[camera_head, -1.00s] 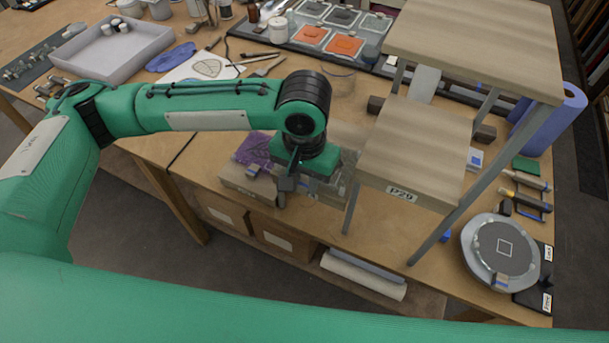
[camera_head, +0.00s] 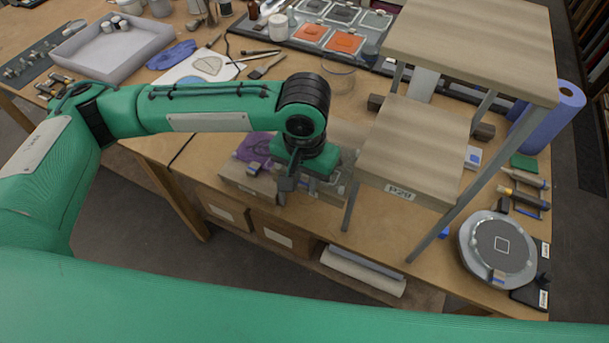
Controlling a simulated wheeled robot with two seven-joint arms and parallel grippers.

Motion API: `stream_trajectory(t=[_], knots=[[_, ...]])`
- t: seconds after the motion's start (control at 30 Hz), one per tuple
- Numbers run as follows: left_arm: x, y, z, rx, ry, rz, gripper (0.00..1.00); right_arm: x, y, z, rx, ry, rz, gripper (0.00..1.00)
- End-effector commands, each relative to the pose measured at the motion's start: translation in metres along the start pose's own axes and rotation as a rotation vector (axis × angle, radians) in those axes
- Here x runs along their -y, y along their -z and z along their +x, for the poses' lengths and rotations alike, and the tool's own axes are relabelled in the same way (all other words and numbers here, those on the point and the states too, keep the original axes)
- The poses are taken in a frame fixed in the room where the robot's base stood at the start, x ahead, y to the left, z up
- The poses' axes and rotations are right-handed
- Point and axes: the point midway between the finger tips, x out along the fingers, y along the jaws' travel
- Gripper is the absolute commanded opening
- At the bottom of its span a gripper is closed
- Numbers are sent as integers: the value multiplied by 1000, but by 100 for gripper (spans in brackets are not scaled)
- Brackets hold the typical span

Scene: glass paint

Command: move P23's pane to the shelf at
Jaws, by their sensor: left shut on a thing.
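My left gripper (camera_head: 288,186) points down at the table's front edge, left of a two-level wooden shelf stand. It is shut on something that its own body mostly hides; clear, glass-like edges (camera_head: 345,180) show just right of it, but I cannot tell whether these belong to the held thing. The stand has a lower shelf (camera_head: 415,150) and a higher, larger shelf (camera_head: 470,45), both bare. The label (camera_head: 400,193) on the lower shelf's front seems to read P29. No P23 label is legible. My right gripper is not in view.
A round grey turntable (camera_head: 483,265) stands at the front right. A purple cloth (camera_head: 256,147) lies by my left gripper. Orange panes (camera_head: 345,41) lie in a tray at the back. The stand's slanted legs flank the lower shelf.

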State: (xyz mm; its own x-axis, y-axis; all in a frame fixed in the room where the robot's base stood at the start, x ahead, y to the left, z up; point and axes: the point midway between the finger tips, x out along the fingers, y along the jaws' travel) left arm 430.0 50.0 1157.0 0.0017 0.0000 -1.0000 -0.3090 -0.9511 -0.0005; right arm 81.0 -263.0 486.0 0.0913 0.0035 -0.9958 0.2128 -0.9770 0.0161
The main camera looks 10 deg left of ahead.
Motion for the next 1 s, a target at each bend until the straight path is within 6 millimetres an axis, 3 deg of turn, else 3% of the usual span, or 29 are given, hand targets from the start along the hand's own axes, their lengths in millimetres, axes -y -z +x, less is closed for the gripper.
stream_trajectory(t=[0.47, 0.5, 0.63, 1.0], knots=[[0, 0, 3, 0, 0, 0, 0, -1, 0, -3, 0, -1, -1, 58], [0, 0, 4, 0, 0, 0, 25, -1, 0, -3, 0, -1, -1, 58], [0, 0, 4, 0, 0, 0, 48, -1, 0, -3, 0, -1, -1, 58], [0, 1, -1, -2, 0, 0, 48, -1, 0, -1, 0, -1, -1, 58]])
